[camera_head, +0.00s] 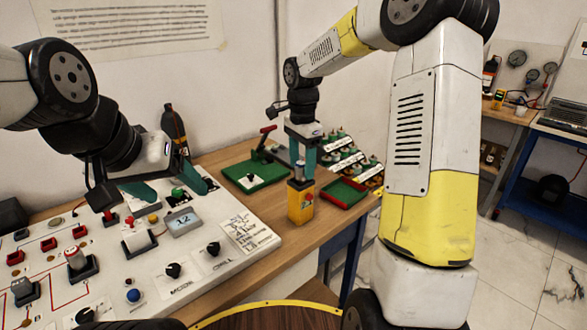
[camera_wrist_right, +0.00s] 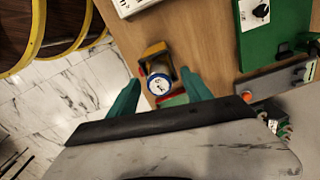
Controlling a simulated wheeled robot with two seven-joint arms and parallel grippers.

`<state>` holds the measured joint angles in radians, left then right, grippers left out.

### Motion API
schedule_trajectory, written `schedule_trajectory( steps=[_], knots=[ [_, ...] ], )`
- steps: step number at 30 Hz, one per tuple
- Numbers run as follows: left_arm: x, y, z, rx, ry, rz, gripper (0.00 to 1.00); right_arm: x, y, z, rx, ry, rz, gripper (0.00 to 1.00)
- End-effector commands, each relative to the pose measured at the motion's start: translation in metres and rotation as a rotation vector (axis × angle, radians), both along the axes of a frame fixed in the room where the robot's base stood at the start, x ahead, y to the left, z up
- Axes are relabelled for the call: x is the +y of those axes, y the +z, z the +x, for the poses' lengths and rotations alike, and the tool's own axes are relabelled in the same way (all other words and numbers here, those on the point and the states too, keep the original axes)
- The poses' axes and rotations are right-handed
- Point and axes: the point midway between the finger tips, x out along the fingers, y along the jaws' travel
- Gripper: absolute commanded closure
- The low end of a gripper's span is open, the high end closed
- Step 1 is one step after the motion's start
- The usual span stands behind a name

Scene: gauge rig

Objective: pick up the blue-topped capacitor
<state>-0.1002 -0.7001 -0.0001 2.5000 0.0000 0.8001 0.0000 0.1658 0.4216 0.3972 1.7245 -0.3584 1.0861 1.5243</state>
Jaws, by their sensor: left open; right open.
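The blue-topped capacitor (camera_wrist_right: 159,85) shows in the right wrist view as a round pale top with a blue rim and dark marks. It lies between the two teal fingers of my right gripper (camera_wrist_right: 161,79), with a gap on both sides. A yellow block-like thing (camera_wrist_right: 154,50) is right beside it. In the head view my right gripper (camera_head: 303,165) points down over this yellow thing (camera_head: 301,206) near the table's front edge; the fingers partly hide what is on it. My left gripper (camera_head: 170,188) is open and empty above the control panel.
The white control panel (camera_head: 205,290) with knobs and a small display (camera_head: 182,222) fills the left. A green tray (camera_head: 257,173) and a red-rimmed green tray (camera_head: 345,192) lie behind and right of the yellow thing. Racks of small parts (camera_head: 345,155) stand at the back.

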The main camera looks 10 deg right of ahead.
Motion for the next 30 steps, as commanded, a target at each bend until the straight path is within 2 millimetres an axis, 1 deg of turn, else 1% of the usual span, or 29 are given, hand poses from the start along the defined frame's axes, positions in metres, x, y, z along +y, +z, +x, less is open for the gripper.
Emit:
schedule_trajectory(
  steps=[1, 4, 7, 12, 13, 14, 15, 17, 18, 20, 21, 22, 30],
  knots=[
    [0.000, 0.000, 0.000, 0.000, 0.000, 0.000, 0.26, 0.000, -0.008, -0.001, 0.004, 0.001, 0.001, 0.42],
    [0.000, 0.000, 0.000, 0.000, 0.000, 0.000, 0.26, 0.000, -0.018, 0.000, 0.002, 0.001, -0.001, 0.42],
    [0.000, 0.000, 0.000, 0.000, 0.000, 0.000, 0.26, 0.000, -0.022, 0.000, -0.001, 0.000, 0.000, 0.42],
    [0.000, 0.000, 0.000, 0.000, 0.000, 0.000, 0.26, 0.000, -0.022, 0.000, -0.002, 0.001, 0.000, 0.42],
    [0.000, 0.000, 0.000, 0.000, 0.000, 0.000, 0.26, 0.000, -0.022, 0.000, -0.002, 0.001, 0.000, 0.44],
    [0.000, 0.000, 0.000, 0.000, 0.000, 0.000, 0.26, 0.000, -0.022, 0.000, -0.002, 0.001, 0.000, 0.50],
    [0.000, 0.000, 0.000, 0.000, 0.000, 0.000, 0.26, 0.000, -0.022, 0.000, -0.002, 0.001, 0.000, 0.58],
    [0.000, 0.000, 0.000, 0.000, 0.000, 0.000, 0.26, 0.000, -0.022, 0.000, -0.002, 0.001, 0.000, 0.70],
    [0.000, 0.000, 0.000, 0.000, 0.000, 0.000, 0.26, 0.000, -0.022, 0.000, -0.002, 0.001, 0.000, 0.78],
    [0.000, 0.000, 0.000, 0.000, 0.000, 0.000, 0.26, 0.000, -0.022, 0.000, -0.002, 0.001, 0.000, 0.89],
    [0.000, 0.000, 0.000, 0.000, 0.000, 0.000, 0.26, 0.000, -0.021, 0.000, -0.002, 0.001, 0.000, 0.97],
    [0.000, 0.000, 0.000, 0.000, 0.000, 0.000, 0.26, 0.000, -0.021, 0.000, -0.002, 0.001, 0.000, 1.00],
    [0.000, 0.000, 0.000, 0.000, 0.000, 0.000, 0.26, 0.000, -0.021, 0.000, -0.002, 0.001, 0.000, 1.00]
  ],
)
